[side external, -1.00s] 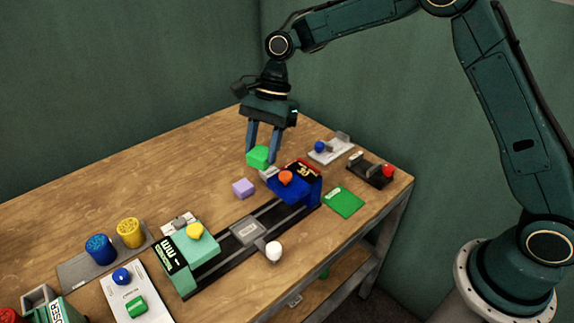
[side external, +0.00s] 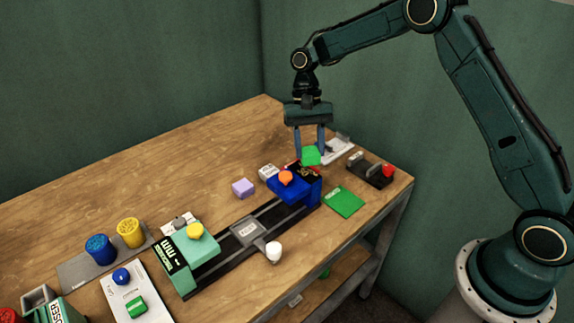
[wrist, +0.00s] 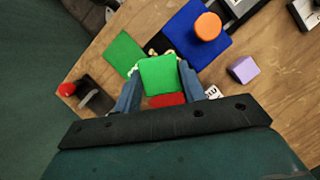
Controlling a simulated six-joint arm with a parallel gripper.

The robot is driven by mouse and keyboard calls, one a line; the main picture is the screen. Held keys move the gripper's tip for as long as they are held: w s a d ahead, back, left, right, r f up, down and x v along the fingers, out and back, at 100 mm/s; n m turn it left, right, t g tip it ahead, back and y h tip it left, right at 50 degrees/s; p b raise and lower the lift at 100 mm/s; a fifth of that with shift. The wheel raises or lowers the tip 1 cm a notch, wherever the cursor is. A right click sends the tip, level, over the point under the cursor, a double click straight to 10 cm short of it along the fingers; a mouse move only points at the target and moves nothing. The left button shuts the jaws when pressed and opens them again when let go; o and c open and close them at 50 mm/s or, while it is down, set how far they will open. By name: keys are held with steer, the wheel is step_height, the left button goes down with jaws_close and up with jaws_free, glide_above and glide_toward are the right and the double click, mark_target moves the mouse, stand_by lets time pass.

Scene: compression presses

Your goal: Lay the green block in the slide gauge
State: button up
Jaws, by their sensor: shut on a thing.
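The green block (side external: 311,156) is between the fingers of my gripper (side external: 310,150), which is shut on it. It is held above the table, at the far end of the slide gauge, and overlaps the dark end of its blue part in the side view. The block also shows in the wrist view (wrist: 158,75). The slide gauge (side external: 262,224) is a dark rail with a blue block with an orange knob (side external: 287,185) at its far end. A grey plate with a white knob (side external: 262,243) is at its middle, and a teal display block (side external: 193,250) is at the near end.
A flat green pad (side external: 344,202) lies right of the gauge. A lilac cube (side external: 243,187) and a small grey labelled block (side external: 268,172) stand left. A black device with a red button (side external: 372,170) is near the right edge. Blue and yellow cylinders (side external: 130,233) stand at left.

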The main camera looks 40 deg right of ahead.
steer(key=shift+s+d+f+n+h, duration=1.2)
steer(key=shift+s+d+f+n, duration=1.25)
steer(key=shift+s+d+n, duration=1.6)
steer(key=w+d+n+t+h, duration=0.4)
steer(key=w+d+n, duration=0.9)
steer(key=w+n, duration=0.3)
steer(key=shift+w+d+r, duration=0.35)
steer(key=shift+w+d, duration=0.05)
steer(key=shift+w, duration=0.45)
steer(key=shift+h, duration=0.3)
steer(key=shift+f, duration=0.15)
steer(key=shift+f, duration=2.8)
